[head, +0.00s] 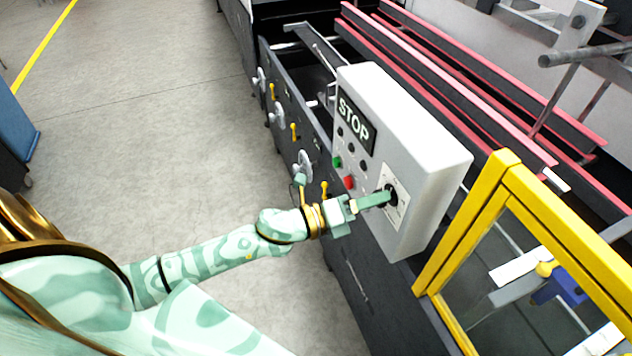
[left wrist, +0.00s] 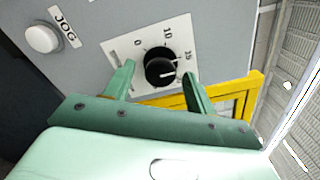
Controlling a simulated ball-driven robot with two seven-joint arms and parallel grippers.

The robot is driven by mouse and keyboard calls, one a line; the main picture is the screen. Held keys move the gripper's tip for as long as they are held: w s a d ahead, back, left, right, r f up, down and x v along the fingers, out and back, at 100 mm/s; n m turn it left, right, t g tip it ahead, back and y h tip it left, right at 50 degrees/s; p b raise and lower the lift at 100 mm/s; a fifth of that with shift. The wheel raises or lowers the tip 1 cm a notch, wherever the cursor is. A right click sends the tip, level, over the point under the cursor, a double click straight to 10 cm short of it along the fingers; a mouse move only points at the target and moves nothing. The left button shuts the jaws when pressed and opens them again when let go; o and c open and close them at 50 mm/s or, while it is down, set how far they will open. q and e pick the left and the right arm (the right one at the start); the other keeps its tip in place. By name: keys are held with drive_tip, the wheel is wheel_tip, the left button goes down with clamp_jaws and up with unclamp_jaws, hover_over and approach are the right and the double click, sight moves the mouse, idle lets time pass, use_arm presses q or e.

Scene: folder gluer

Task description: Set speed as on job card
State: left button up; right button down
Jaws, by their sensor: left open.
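The black speed knob (left wrist: 160,69) sits on a white dial plate (left wrist: 124,57) with printed numbers, on the grey control box (head: 428,150). Its white pointer line points to the right side of the scale in the left wrist view. My left gripper (left wrist: 158,82) is open, with one green finger to each side of the knob; I cannot tell whether either touches it. In the head view my left gripper (head: 385,198) reaches the dial and partly hides it. No job card can be made out. My right gripper is not in view.
The box carries a STOP label (head: 354,122), a green button (head: 337,162), a red button (head: 348,182) and a white JOG button (left wrist: 42,39). A yellow guard frame (head: 502,170) stands close on the right. Handwheels (head: 304,165) line the machine side. Open floor lies left.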

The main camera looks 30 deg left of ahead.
use_arm(q)
drive_tip(key=b+v, duration=0.3)
drive_tip(key=v, duration=1.2)
drive_tip(key=shift+s+a, duration=0.2)
drive_tip(key=shift+s, duration=0.05)
